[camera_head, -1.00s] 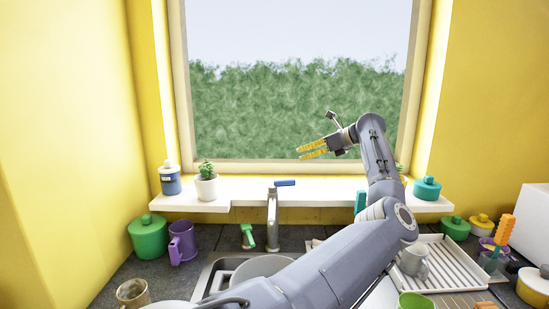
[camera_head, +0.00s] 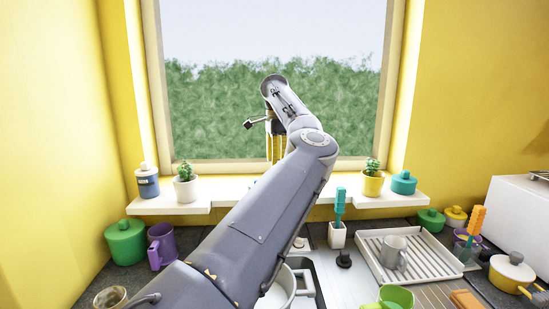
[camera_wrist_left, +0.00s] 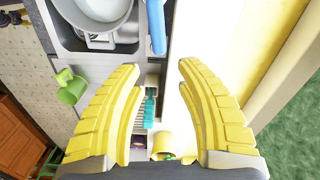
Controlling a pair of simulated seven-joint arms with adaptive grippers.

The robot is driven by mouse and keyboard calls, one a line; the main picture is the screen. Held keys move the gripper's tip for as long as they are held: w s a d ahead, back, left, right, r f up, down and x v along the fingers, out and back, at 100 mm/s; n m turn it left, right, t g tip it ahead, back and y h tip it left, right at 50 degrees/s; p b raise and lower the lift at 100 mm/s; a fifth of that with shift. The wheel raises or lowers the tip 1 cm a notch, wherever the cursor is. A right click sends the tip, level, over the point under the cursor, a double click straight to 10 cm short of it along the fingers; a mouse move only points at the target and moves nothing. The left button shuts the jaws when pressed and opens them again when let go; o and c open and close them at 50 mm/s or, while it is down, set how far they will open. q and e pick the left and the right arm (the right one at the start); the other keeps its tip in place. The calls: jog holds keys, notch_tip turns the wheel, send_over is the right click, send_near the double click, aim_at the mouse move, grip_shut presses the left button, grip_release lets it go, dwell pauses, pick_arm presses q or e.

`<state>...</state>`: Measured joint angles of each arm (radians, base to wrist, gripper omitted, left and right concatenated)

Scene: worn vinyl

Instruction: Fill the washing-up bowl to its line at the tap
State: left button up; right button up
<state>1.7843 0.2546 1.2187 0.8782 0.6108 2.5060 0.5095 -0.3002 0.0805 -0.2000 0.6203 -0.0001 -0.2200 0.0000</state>
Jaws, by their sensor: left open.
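The pale washing-up bowl (camera_head: 285,290) sits in the sink, largely hidden behind my left arm in the head view. Part of the bowl (camera_wrist_left: 104,10) also shows at the top of the left wrist view; I cannot make out its line or a water level. The tap's blue lever (camera_wrist_left: 156,26) is beside the bowl there; the tap is hidden by my arm in the head view. My left gripper (camera_head: 275,160) is in front of the window, fingers pointing down. Its fingers (camera_wrist_left: 158,68) are apart with nothing held. My right gripper is not in view.
A teal brush (camera_head: 340,203) stands in a white holder right of the sink. A yellow-potted cactus (camera_head: 373,183) and teal pot (camera_head: 403,183) are on the sill (camera_head: 225,194). A dish rack (camera_head: 445,262) holds a grey mug (camera_head: 394,252). A green mug (camera_head: 392,297) is in front.

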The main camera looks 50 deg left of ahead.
pick_arm(q)
notch_tip(320, 180, down, 7)
dwell(0.8)
jog(key=shift+f, duration=0.25)
grip_shut()
dwell(0.4)
